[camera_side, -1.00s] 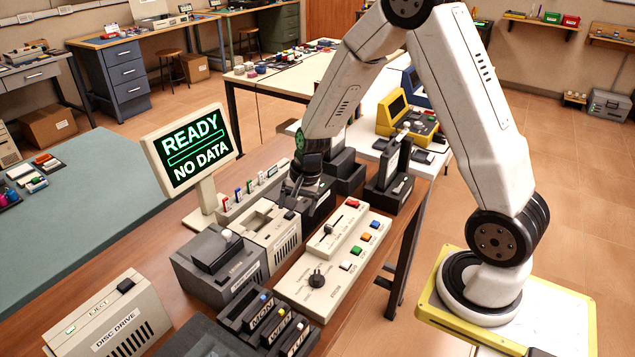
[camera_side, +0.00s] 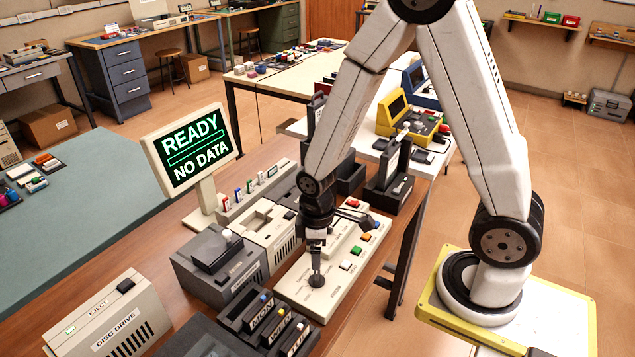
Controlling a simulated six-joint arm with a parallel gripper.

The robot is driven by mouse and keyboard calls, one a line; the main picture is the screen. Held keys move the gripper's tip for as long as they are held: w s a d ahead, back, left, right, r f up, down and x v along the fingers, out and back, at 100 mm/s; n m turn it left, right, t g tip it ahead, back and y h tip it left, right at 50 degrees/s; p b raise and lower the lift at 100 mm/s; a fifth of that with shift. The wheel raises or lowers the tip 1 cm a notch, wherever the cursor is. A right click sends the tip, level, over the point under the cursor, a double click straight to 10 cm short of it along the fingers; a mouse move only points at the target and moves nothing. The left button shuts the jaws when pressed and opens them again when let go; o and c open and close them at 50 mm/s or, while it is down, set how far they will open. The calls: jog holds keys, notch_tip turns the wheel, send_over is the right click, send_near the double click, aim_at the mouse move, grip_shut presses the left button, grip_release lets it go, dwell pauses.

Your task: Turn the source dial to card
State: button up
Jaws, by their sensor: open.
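The source dial (camera_side: 317,281) is a small dark round knob on the near end of a cream control panel (camera_side: 292,291). My gripper (camera_side: 316,265) points down directly above the dial, with its fingertips at or just over it. The gripper is open; whether the fingers touch the dial cannot be told at this size. The gripper covers part of the dial, so its pointer direction and any labels around it are not readable. The monitor (camera_side: 193,147) behind reads "READY" and "NO DATA" in green.
The same panel carries coloured buttons (camera_side: 356,251) and a slider section partly behind my gripper. A dark grey unit (camera_side: 212,285) stands left, a labelled cartridge rack (camera_side: 262,326) in front, and a disc drive (camera_side: 110,325) at front left. A dark upright device (camera_side: 392,180) stands behind right.

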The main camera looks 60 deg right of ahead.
aim_at(317, 275)
jog(key=shift+f, duration=0.2)
jog(key=shift+f, duration=3.7)
grip_shut()
